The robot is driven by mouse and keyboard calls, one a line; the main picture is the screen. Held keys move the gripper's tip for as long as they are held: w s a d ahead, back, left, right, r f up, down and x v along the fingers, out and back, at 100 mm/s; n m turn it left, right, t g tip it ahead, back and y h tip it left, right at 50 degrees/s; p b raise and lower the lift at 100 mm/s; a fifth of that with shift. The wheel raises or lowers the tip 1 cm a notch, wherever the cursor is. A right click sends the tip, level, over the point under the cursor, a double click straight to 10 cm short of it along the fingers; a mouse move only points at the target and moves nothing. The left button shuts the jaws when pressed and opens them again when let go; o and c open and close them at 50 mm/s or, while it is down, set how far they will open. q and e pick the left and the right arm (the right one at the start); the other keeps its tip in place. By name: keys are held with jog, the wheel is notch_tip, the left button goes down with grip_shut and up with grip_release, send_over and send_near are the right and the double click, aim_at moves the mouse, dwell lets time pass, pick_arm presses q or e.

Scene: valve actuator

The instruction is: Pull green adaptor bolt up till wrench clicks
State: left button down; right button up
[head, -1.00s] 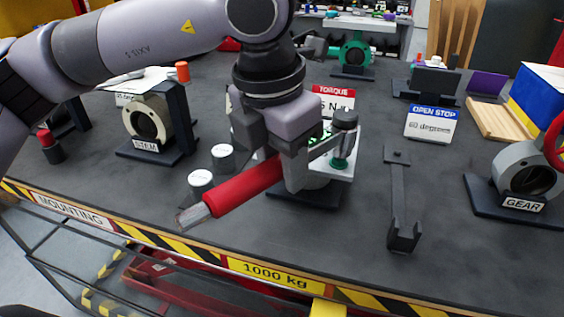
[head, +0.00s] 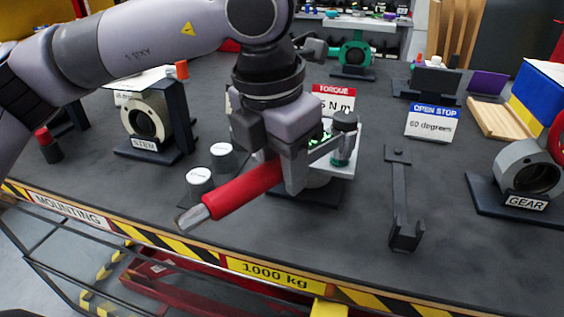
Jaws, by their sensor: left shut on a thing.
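My left gripper (head: 290,165) is shut on the red-handled wrench (head: 243,190) in the middle of the table. The wrench's grey end points to the front left, and its dark round head (head: 344,121) is at the back right. A green bolt (head: 340,155) shows just under the wrench head, on the white adaptor plate (head: 345,170). The gripper hides part of the plate and the wrench's middle. I cannot tell how the head seats on the bolt. My right gripper is not in view.
A red and white torque sign (head: 334,100) stands right behind the wrench head. A dark open-ended tool (head: 399,200) lies to the right. Two white-topped cylinders (head: 222,156) stand left of the handle. The STEM part (head: 145,120) is further left, the GEAR part (head: 528,172) far right.

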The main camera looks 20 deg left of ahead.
pick_arm(q)
jog(key=shift+f+b, duration=0.5)
jog(key=shift+b, duration=0.05)
jog(key=shift+w+a+m, duration=0.7)
jog(key=shift+a+m, duration=0.25)
jog(key=shift+m, duration=0.05)
dwell(0.4)
jog(key=shift+w+a+m+h, duration=0.3)
jog(key=shift+w+a+m, duration=0.55)
jog(key=shift+m, duration=0.25)
jog(key=shift+w+a+m+g+p, duration=0.15)
jog(key=shift+w+a+m, duration=0.15)
jog(key=shift+w+m, duration=0.25)
jog(key=shift+w+a+m+g+p, duration=0.15)
jog(key=shift+w+a+m, duration=0.15)
jog(key=shift+w+m, duration=0.2)
